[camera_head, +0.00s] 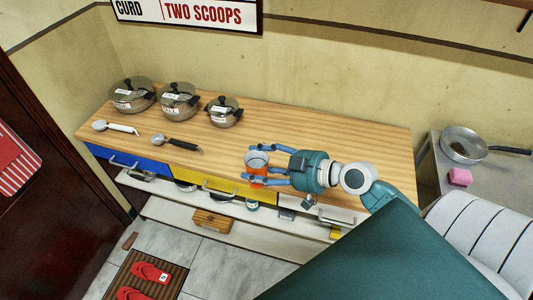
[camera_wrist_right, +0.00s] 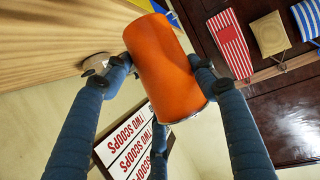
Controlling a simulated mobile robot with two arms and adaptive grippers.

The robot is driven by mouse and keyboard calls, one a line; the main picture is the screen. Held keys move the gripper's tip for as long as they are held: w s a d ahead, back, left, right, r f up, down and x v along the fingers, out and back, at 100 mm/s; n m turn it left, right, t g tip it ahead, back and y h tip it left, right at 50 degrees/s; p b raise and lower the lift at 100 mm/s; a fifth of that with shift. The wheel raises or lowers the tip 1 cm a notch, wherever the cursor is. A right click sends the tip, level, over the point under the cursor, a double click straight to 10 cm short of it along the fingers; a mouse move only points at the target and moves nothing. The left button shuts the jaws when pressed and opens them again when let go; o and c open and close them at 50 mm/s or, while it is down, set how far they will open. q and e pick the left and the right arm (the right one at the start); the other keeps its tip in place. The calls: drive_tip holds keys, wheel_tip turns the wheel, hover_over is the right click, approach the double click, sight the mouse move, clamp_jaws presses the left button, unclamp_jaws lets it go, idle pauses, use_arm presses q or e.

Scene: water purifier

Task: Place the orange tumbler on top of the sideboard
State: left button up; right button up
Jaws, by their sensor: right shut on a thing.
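The orange tumbler (camera_head: 257,168) is between the fingers of my right gripper (camera_head: 258,165), near the front edge of the sideboard (camera_head: 330,140). In the right wrist view the tumbler (camera_wrist_right: 163,68) fills the space between the blue fingers of the gripper (camera_wrist_right: 163,70), which are shut on it. The sideboard has a light wooden top and blue and yellow drawer fronts. From the head view I cannot tell whether the tumbler touches the top. My left gripper is not in view.
Several lidded pots, one of them here (camera_head: 179,98), stand at the back left of the top. A white-handled scoop (camera_head: 115,127) and a black-handled scoop (camera_head: 177,143) lie nearer the front. The right part of the top is clear. A pan (camera_head: 463,145) stands on a counter at right.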

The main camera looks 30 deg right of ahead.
drive_tip(key=w+d+r+m+t+h+p, duration=0.1)
drive_tip(key=w+d+m+h, duration=0.2)
drive_tip(key=w+d+h, duration=0.1)
drive_tip(key=shift+w+d+r+m+t, duration=0.3)
drive_tip(key=shift+w+d+m, duration=0.1)
drive_tip(key=shift+w, duration=0.4)
drive_tip(key=w+d+r+m+h, duration=0.1)
drive_tip(key=w+d+r+m+h+p, duration=0.1)
drive_tip(key=shift+w+d+h, duration=0.2)
drive_tip(key=shift+d+h, duration=0.05)
drive_tip(key=shift+h, duration=0.15)
drive_tip(key=shift+c, duration=0.2)
drive_tip(key=w+d+r+m+h+p, duration=0.1)
drive_tip(key=w+d+r+m+h, duration=0.3)
drive_tip(key=r, duration=0.1)
drive_tip(key=shift+g+h, duration=0.4)
drive_tip(key=shift+h, duration=0.1)
drive_tip(key=shift+f, duration=9.9)
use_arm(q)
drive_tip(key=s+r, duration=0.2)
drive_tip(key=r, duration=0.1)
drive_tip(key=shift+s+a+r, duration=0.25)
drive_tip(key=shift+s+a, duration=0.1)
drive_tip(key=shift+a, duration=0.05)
use_arm(e)
drive_tip(key=shift+s, duration=0.1)
drive_tip(key=o, duration=1.2)
